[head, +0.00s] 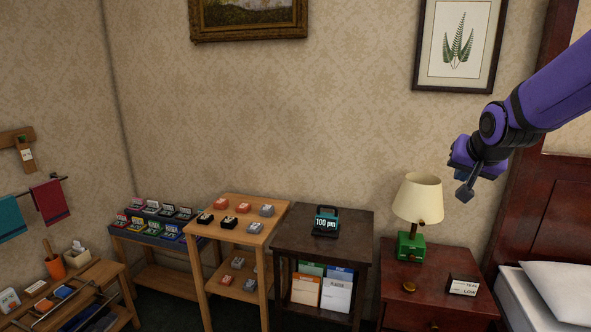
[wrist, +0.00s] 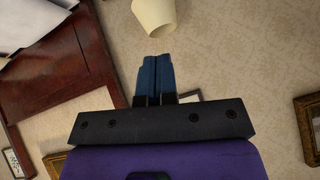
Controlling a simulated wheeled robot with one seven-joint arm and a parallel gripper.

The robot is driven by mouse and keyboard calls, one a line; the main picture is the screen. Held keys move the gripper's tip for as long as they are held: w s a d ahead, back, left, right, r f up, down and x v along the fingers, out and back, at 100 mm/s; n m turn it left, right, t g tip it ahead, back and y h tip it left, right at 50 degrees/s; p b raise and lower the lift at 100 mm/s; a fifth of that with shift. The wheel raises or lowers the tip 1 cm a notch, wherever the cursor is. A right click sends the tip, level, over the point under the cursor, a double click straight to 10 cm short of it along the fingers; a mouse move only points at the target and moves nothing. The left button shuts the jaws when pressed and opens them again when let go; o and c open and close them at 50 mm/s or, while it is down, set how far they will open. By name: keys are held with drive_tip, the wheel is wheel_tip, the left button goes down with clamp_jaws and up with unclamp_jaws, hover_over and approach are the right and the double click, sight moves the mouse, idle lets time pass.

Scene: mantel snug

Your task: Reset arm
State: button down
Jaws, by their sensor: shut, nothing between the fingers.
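My gripper (head: 466,186) is at the right in the head view, at the end of my purple arm. It is raised in the air in front of the wall, to the right of the lamp and above the red-brown nightstand. In the wrist view its two blue fingers (wrist: 156,78) are together, with nothing between them. The gripper touches nothing that I can see.
A lamp (head: 416,198) with a cream shade stands on the nightstand (head: 420,283); the shade also shows in the wrist view (wrist: 154,15). A bed with a white pillow (head: 560,290) is at the right.

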drive_tip(key=s+a+r+n+g, duration=0.1)
drive_tip(key=s+a+n, duration=0.1)
drive_tip(key=s, duration=1.2)
drive_tip(key=s+a+r+n+g+y, duration=0.1)
drive_tip(key=s+a+n+g, duration=0.1)
drive_tip(key=s, duration=1.3)
drive_tip(key=shift+a+r+n+g, duration=0.35)
drive_tip(key=shift+a+n, duration=0.35)
drive_tip(key=shift+a, duration=0.4)
drive_tip(key=shift+s, duration=0.1)
